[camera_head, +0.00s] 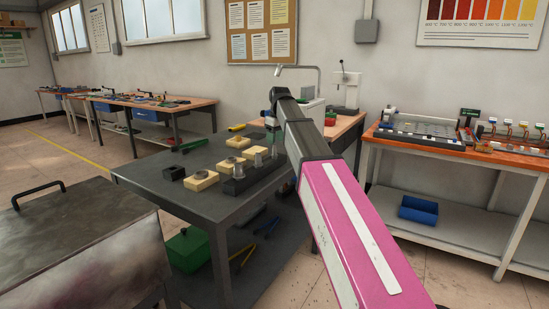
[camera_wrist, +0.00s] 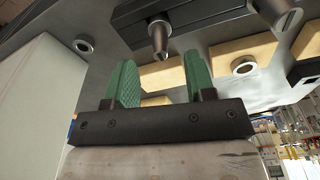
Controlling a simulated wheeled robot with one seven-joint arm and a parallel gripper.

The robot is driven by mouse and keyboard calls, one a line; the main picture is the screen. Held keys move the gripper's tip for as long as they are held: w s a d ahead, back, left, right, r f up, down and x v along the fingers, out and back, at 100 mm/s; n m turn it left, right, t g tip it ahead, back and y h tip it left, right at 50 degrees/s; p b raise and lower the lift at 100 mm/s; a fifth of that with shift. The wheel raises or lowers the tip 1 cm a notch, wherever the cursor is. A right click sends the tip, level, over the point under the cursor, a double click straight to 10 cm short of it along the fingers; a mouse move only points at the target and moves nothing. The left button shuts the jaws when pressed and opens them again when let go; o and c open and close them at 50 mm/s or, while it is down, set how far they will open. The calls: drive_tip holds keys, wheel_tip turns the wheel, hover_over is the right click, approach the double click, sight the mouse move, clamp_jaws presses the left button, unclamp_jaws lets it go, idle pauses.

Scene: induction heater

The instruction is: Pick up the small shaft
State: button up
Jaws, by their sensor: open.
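Several grey metal shafts stand upright in a long black block (camera_head: 240,187) on the dark table. One shaft (camera_head: 238,168) is at the near end, with another (camera_head: 257,160) behind it. I cannot tell for sure which is the small shaft. In the wrist view, a tapered shaft (camera_wrist: 159,36) sits in the black block (camera_wrist: 130,14), and its tip shows between my fingertips in the picture. My gripper (camera_wrist: 160,60) has green fingers, spread apart and empty. In the head view my gripper (camera_head: 271,130) is small, above the table's far part, partly hidden by my arm.
Pale wooden blocks with metal rings (camera_head: 201,180) stand beside the black block on the dark table (camera_head: 165,196). A small dark block (camera_head: 173,173) is at the left. A metal cabinet (camera_head: 80,250) stands at the near left.

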sight(274, 148)
drive_tip(key=shift+w+a+f, duration=0.1)
drive_tip(key=shift+f, duration=0.85)
drive_tip(key=shift+w+a+f, duration=0.15)
drive_tip(key=shift+f, duration=0.85)
drive_tip(key=shift+w+a+f, duration=0.1)
drive_tip(key=shift+f, duration=0.85)
clamp_jaws()
drive_tip(key=shift+r, duration=0.15)
